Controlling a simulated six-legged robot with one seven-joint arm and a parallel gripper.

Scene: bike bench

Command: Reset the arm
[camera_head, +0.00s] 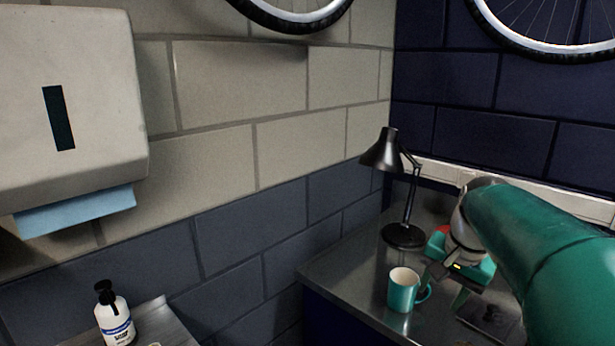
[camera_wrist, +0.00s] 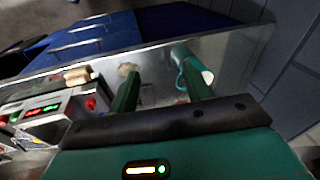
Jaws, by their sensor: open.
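My gripper (camera_head: 445,290) is at the right of the head view, at the end of my green arm. It is over the metal bench (camera_head: 345,270), just right of a teal mug (camera_head: 401,290). In the wrist view my gripper (camera_wrist: 163,88) shows two green fingers spread apart with nothing held between them. The mug (camera_wrist: 187,68) shows there beside the right finger, which partly covers it. I cannot tell whether finger and mug touch.
A black desk lamp (camera_head: 404,235) stands on the bench behind the mug. A white pump bottle (camera_head: 114,318) stands on a separate metal surface at lower left. In the wrist view, a device with lit displays (camera_wrist: 45,115) and a tan cylinder (camera_wrist: 77,76) sit at left.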

